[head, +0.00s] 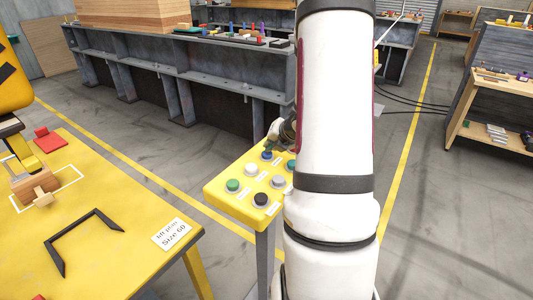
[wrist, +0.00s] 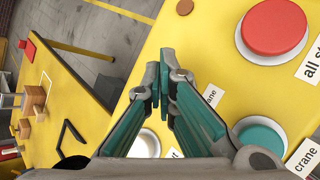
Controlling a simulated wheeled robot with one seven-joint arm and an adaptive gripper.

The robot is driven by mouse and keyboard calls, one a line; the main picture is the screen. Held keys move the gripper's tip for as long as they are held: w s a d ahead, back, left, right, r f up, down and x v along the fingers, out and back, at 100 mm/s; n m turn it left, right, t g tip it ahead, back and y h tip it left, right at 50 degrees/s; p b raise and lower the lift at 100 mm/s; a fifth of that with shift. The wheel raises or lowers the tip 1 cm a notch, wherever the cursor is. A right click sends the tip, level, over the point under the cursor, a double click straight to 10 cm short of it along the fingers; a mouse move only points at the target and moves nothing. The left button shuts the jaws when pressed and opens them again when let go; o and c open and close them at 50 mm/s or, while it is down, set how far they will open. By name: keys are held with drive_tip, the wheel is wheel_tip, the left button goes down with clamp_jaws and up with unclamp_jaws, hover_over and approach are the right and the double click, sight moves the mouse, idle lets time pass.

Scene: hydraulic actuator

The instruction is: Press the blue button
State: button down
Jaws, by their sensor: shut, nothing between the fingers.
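The blue button (head: 267,156) sits at the far edge of a yellow button panel (head: 216,191) in the head view. My gripper (head: 269,146) points down at it from above, its tips very close to the button; I cannot tell whether they touch. In the wrist view my gripper (wrist: 160,98) is shut and empty, its teal-padded fingers meeting at the tips. No blue button shows there; the fingers hide part of the panel.
A white button (head: 250,170), green button (head: 233,185), grey button (head: 277,181) and black button (head: 261,199) share the panel. A red button (wrist: 275,25) and teal button (wrist: 262,138) lie right of my fingers. A yellow table (head: 115,255) stands left.

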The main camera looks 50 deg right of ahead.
drive_tip(key=shift+f, duration=0.2)
drive_tip(key=shift+r, duration=0.15)
idle(0.4)
drive_tip(key=shift+r+p, duration=0.65)
drive_tip(key=shift+r, duration=0.15)
drive_tip(key=shift+r, duration=0.1)
wheel_tip(320, 180, up, 5)
drive_tip(key=p, duration=0.4)
drive_tip(key=shift+s, duration=0.1)
idle(0.7)
